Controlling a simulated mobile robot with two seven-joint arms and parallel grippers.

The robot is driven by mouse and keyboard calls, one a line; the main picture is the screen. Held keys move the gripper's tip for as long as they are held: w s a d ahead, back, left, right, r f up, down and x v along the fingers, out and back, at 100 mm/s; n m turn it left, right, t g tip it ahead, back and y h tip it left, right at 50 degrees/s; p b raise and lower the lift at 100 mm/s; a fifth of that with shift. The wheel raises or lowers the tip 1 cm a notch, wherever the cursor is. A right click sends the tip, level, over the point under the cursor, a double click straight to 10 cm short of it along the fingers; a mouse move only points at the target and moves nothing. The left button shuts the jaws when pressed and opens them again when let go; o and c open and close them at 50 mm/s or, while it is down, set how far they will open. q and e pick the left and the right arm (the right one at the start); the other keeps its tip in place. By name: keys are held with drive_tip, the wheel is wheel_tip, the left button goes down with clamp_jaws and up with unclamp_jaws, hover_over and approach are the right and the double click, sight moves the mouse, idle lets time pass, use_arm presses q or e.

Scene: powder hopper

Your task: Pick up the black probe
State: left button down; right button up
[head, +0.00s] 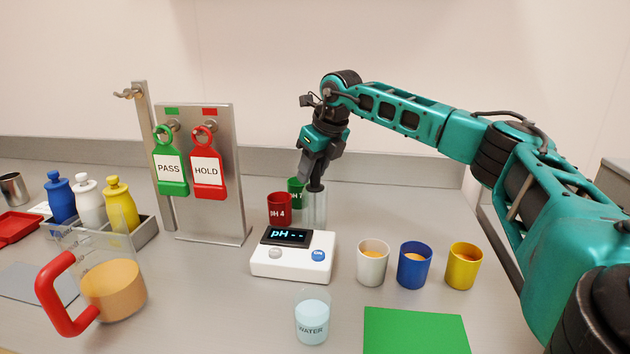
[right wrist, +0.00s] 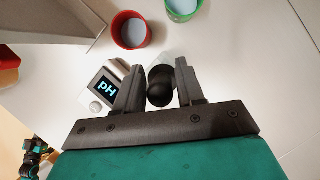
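The black probe (right wrist: 160,86) stands upright in a clear holder (head: 315,209) behind the white pH meter (head: 292,262). In the head view its black top (head: 316,186) shows just under my right gripper (head: 312,174). In the right wrist view my right gripper (right wrist: 160,75) is open, with one finger on each side of the probe's top and narrow gaps beside it. The probe's lower part is mostly hidden in that view. A small teal and black part of my left arm shows at the lower left of the right wrist view; its fingers are too small to read.
A red pH 4 cup (head: 280,209) and a green pH 7 cup (head: 296,189) stand close to the holder. The sign stand (head: 217,222) is left. White (head: 372,267), blue (head: 414,270) and yellow (head: 462,271) cups stand right; a water beaker (head: 312,322) is in front.

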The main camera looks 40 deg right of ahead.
drive_tip(key=c, duration=0.6)
drive_tip(key=shift+o, duration=0.2)
drive_tip(key=shift+r, duration=0.1)
wheel_tip(320, 180, up, 32)
drive_tip(key=p, duration=0.6)
drive_tip(key=shift+f, duration=0.25)
drive_tip(key=shift+s, duration=0.1)
